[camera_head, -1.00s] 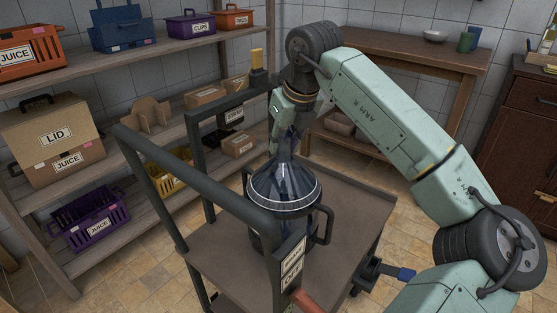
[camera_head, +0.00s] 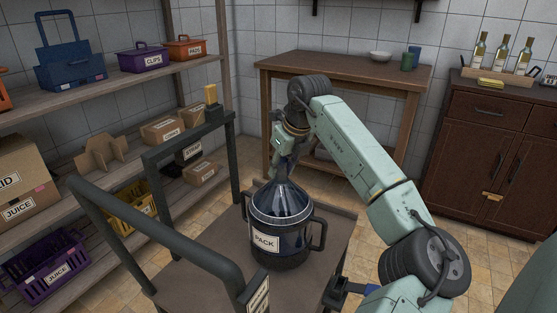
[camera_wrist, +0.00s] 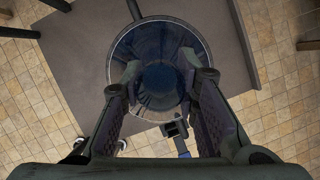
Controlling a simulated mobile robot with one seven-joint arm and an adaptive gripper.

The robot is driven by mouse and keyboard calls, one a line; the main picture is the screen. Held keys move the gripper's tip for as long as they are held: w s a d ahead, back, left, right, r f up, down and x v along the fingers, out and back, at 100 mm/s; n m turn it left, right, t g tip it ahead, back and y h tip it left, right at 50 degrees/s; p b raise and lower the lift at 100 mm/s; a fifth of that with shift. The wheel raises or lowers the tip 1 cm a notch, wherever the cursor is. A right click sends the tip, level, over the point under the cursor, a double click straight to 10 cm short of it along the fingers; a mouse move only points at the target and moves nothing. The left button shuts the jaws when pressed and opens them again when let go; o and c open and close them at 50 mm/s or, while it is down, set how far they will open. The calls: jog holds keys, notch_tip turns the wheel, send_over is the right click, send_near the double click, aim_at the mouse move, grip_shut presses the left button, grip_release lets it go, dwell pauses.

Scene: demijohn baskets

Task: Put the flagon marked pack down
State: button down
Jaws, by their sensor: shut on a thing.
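The flagon (camera_head: 282,203) is dark blue glass in a dark basket with side handles and a white PACK label (camera_head: 266,243). It stands upright over the top of the grey-brown cart (camera_head: 330,226). I cannot tell whether its base touches the cart top. My gripper (camera_head: 283,170) is above it, shut on its neck. In the wrist view my gripper's fingers (camera_wrist: 162,82) sit on either side of the neck, with the flagon's round shoulder (camera_wrist: 158,42) beyond. The neck is mostly hidden by the fingers.
The cart's dark tube rail (camera_head: 170,232) stands left of the flagon, with another frame (camera_head: 190,135) behind. Shelves with crates and boxes (camera_head: 160,131) line the left. A wooden table (camera_head: 335,70) and a brown cabinet (camera_head: 485,150) stand behind. Bare cart top shows around the flagon.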

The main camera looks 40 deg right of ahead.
jog(key=shift+f, duration=0.65)
jog(key=shift+f, duration=0.15)
jog(key=c, duration=1.2)
grip_release()
jog(key=shift+c, duration=0.2)
jog(key=b+v, duration=0.1)
jog(key=v, duration=1.1)
jog(key=shift+s, duration=0.1)
